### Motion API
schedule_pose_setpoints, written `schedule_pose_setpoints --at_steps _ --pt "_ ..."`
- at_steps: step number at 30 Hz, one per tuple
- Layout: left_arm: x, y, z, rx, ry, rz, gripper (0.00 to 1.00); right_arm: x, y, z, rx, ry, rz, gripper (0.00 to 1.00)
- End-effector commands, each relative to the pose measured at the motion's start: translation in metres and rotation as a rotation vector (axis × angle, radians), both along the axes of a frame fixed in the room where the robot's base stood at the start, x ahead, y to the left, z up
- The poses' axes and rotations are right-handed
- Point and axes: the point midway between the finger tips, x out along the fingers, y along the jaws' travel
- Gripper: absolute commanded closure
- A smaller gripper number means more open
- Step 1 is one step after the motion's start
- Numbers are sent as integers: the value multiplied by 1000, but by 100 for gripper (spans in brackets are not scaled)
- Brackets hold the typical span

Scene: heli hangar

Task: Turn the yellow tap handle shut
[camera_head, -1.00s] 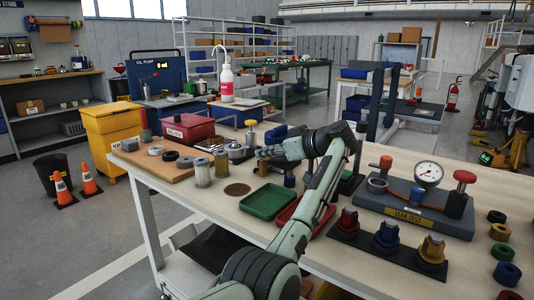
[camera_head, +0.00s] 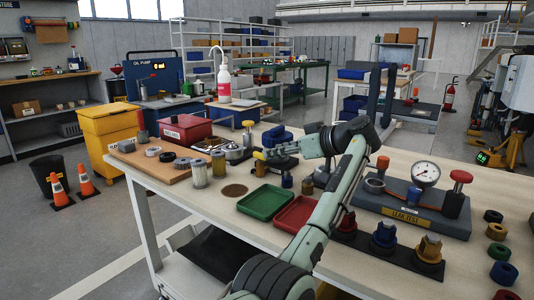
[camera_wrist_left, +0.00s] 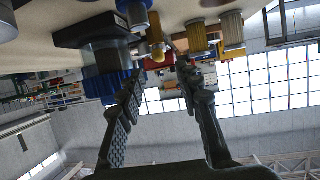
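A yellow knob (camera_head: 248,124) stands on a stem behind a silver pan-like part (camera_head: 234,152). A small yellow cylinder (camera_head: 259,165) stands nearer, just left of my gripper; it also seems to show beyond the fingers in the left wrist view (camera_wrist_left: 156,38). I cannot tell for sure which of these is the tap handle. My left gripper (camera_head: 272,153) is above the bench, pointing left, close to the small yellow cylinder. In the left wrist view its two fingers (camera_wrist_left: 163,72) are apart with nothing held between them. My right gripper is not in view.
A blue part (camera_head: 277,135) is close behind my left gripper; it also shows beside a finger in the left wrist view (camera_wrist_left: 108,86). The leak test block (camera_head: 404,208) stands right.

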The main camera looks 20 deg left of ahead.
Motion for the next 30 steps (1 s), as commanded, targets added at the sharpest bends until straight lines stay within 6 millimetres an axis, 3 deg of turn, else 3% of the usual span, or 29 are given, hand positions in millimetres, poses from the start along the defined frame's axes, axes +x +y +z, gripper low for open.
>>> schedule_pose_setpoints --at_steps 3,9,21,22,26,28,30 --pt "-10 -21 11 2 -1 -1 66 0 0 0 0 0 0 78" --pt "-23 -46 21 0 1 0 66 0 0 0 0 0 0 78" --pt "-27 -54 24 -1 2 1 66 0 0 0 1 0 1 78" --pt "-27 -53 24 0 2 1 62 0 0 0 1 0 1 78" --pt "-17 -32 31 56 0 -21 46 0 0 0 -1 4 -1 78" --pt "-1 0 45 156 0 -60 37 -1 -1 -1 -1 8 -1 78" --pt "17 41 66 320 16 -116 36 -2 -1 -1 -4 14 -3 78"
